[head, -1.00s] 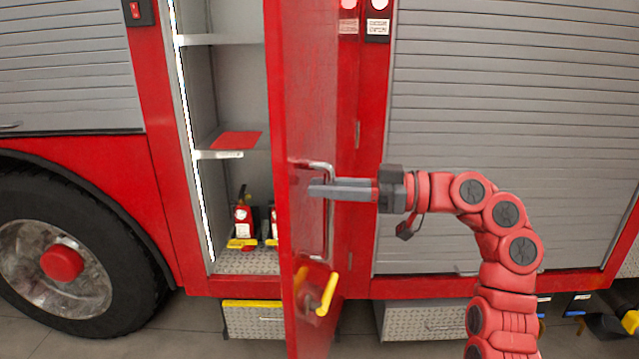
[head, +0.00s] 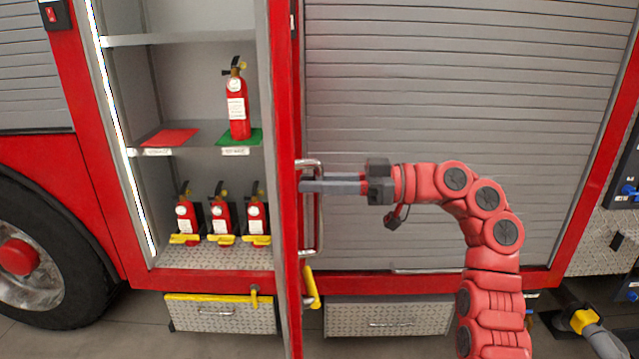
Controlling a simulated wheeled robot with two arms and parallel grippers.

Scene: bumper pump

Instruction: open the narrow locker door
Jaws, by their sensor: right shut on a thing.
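The narrow red locker door (head: 287,150) stands swung out and shows almost edge-on in the head view. The locker (head: 190,70) to its left is open to view. My right gripper (head: 306,186) is shut on the door's silver bar handle (head: 312,235), near its upper end, on the door's right-hand face. A yellow lever (head: 312,287) sits lower on the same face. My left gripper is not in view.
A fire extinguisher (head: 238,100) stands on a green mat on the shelf (head: 200,152), beside an empty red mat (head: 170,138). Several more stand on the locker floor. A grey roller shutter (head: 400,90) lies behind my right arm. A wheel (head: 40,260) is at left.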

